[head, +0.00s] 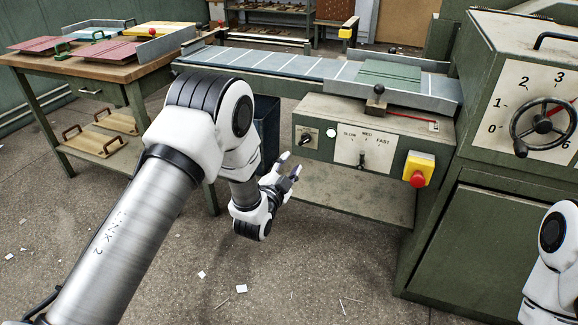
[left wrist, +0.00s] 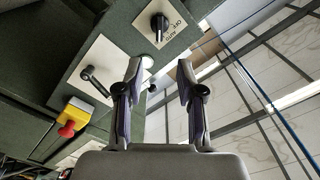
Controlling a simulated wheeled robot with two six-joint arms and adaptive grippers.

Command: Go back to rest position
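My left gripper (head: 284,179) is in front of the feeder's control panel, above the floor and left of the lower shelf. In the left wrist view its two fingers (left wrist: 160,80) stand apart with nothing between them, so it is open and empty. The control panel carries a speed lever (head: 362,160), a rotary switch (head: 306,139) and a yellow box with a red button (head: 418,170). The rotary switch also shows beyond the fingers in the left wrist view (left wrist: 160,24). Of my right arm, only a white joint shows at the right edge; its gripper is out of view.
The feeder table (head: 270,62) holds green boards (head: 390,75) at its right end. A big green machine (head: 490,220) with a handwheel (head: 541,126) stands at the right. A wooden table (head: 110,70) with coloured boards stands at the left. The floor has small paper scraps.

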